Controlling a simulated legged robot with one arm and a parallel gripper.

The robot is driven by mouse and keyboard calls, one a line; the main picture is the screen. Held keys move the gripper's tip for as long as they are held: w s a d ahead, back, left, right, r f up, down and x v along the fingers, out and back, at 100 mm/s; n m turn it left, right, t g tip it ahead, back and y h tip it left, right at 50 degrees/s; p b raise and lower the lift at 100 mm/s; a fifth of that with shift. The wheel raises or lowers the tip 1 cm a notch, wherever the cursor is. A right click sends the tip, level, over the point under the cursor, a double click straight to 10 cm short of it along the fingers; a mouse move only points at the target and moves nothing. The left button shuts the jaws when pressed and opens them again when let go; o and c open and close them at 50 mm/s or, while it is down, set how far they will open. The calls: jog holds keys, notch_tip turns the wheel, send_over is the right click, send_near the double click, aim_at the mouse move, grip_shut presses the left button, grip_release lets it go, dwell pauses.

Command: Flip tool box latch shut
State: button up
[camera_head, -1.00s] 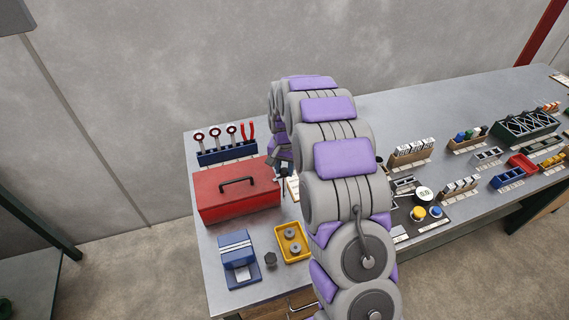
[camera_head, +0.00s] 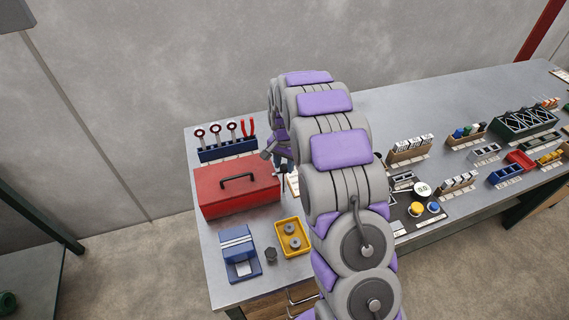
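The red tool box (camera_head: 225,198) sits on the left end of the grey workbench, its lid down and its black handle (camera_head: 238,181) on top. Its latch is too small or hidden to make out. My arm arches over the bench, and my gripper (camera_head: 277,163) is at the right end of the tool box, partly behind my own arm links. I cannot tell whether the fingers touch the box or whether they are open.
A blue rack (camera_head: 228,150) of wrenches and red pliers stands behind the box. In front are a blue device (camera_head: 238,252), a dark knob (camera_head: 271,256) and a yellow tray (camera_head: 292,237) with round parts. Several bins and blocks fill the bench (camera_head: 440,105) to the right.

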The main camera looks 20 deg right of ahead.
jog(key=o, duration=0.3)
jog(key=shift+r+p, duration=1)
jog(key=shift+r, duration=7.65)
jog(key=s+a+r+n+g+b, duration=0.1)
jog(key=s+r+n, duration=0.15)
jog(key=s, duration=0.95)
jog(key=s+a+r+n, duration=0.1)
jog(key=s+r+n, duration=0.15)
jog(key=s, duration=0.85)
jog(key=s+f+n, duration=0.1)
jog(key=s, duration=0.6)
jog(key=s+a+f+n+b, duration=0.1)
jog(key=s, duration=0.6)
jog(key=s+f+n, duration=0.1)
jog(key=s+f, duration=0.1)
jog(key=s, duration=0.5)
jog(key=shift+a+f+g, duration=0.1)
jog(key=shift+a+g, duration=0.05)
jog(key=shift+g, duration=0.25)
